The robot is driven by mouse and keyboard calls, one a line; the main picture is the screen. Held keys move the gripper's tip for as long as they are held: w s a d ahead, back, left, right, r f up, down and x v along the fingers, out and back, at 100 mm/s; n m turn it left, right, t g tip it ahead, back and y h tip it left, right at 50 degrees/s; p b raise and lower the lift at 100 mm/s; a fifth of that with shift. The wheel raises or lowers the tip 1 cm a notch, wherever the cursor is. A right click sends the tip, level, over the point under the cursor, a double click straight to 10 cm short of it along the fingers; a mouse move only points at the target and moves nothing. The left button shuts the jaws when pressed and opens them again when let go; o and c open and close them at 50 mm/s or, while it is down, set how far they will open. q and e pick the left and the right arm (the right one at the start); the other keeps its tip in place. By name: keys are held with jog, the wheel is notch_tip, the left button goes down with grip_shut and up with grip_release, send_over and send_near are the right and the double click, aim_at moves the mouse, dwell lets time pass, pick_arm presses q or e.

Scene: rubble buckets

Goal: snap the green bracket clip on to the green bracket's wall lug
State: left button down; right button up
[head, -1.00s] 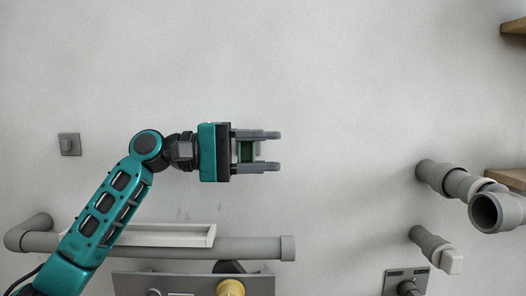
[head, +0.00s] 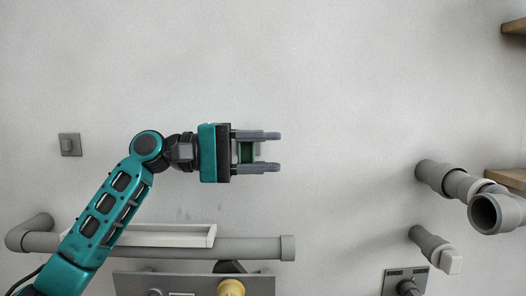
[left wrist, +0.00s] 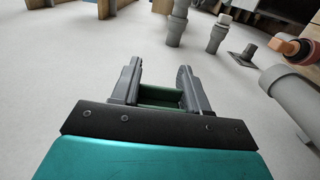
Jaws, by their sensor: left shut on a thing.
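My left gripper (head: 272,151) is in front of the pale wall in the head view, its fingers pointing right. It is shut on a dark green piece, the green bracket clip (head: 246,152), which sits between the fingers close to the palm. In the left wrist view the clip (left wrist: 160,97) shows as a green strip between the two grey fingers (left wrist: 158,75). A lighter grey patch shows beside the clip in the head view; I cannot tell what it is. The green bracket's wall lug cannot be made out in either view. My right gripper is not in view.
Grey pipes (head: 440,178) stick out at the right, with a capped stub (head: 432,246) below. A long grey pipe (head: 262,248) with a white tray (head: 170,235) runs below my arm. A grey panel with a yellow knob (head: 231,288) is under it. The wall's upper middle is clear.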

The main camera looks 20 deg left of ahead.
pick_arm(q)
jog(key=shift+w+a+p, duration=0.3)
jog(key=shift+w+p, duration=0.15)
jog(key=shift+w, duration=0.2)
jog(key=shift+w+a+p, duration=0.3)
jog(key=shift+w+p, duration=0.1)
jog(key=shift+w, duration=0.25)
dwell(0.4)
jog(key=shift+c, duration=2.4)
grip_release()
jog(key=b+v, duration=0.2)
jog(key=v, duration=1.1)
